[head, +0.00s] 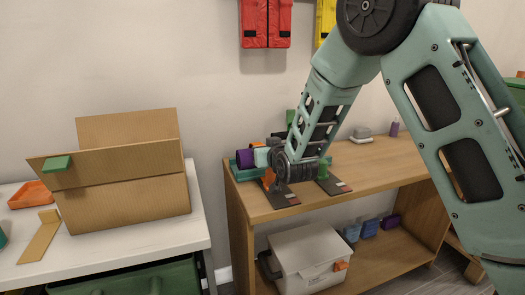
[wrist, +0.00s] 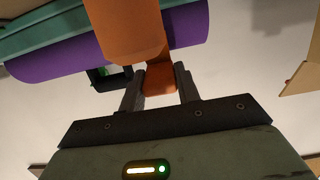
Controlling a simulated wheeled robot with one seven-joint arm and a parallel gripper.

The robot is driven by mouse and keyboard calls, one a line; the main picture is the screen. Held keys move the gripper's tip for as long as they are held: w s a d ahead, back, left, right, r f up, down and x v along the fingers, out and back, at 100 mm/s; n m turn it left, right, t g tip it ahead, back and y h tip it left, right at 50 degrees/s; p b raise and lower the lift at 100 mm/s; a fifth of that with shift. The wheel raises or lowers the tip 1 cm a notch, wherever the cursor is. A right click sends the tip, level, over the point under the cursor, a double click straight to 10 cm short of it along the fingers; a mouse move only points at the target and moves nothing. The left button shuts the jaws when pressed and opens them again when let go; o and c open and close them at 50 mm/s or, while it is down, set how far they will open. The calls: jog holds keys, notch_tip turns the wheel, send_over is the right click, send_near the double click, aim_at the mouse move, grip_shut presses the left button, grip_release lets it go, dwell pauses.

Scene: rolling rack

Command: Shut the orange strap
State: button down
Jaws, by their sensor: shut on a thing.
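The orange strap (wrist: 125,30) fills the upper middle of the wrist view, lying across a purple roll (wrist: 55,62) and a teal holder (wrist: 45,38). Its orange end tab (wrist: 160,80) sits between the fingers of my gripper (wrist: 160,92), which is shut on it. In the head view my gripper (head: 274,178) is at the left end of the wooden bench, just in front of the teal holder (head: 245,159) and the purple roll (head: 244,157). A bit of the orange strap (head: 269,178) shows there; my wrist hides most of it.
Dark flat plates (head: 284,198) lie on the wooden bench (head: 385,158) beside my gripper. A cardboard box (head: 125,190) stands on the white table at left. A white lidded bin (head: 308,258) sits on the lower shelf.

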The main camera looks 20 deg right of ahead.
jog(key=shift+s+f+b, duration=0.3)
jog(key=shift+s+f, duration=0.05)
jog(key=shift+f, duration=0.4)
jog(key=shift+s+f+b, duration=0.3)
jog(key=shift+f, duration=0.4)
jog(key=c, duration=1)
grip_release()
jog(key=shift+w, duration=0.1)
jog(key=shift+r, duration=0.2)
jog(key=shift+r, duration=0.1)
jog(key=b+v, duration=0.4)
jog(key=v, duration=1)
jog(key=shift+s+f, duration=0.2)
jog(key=shift+s, duration=0.1)
jog(key=b, duration=0.2)
jog(key=shift+s+d+b, duration=0.2)
jog(key=shift+b, duration=0.2)
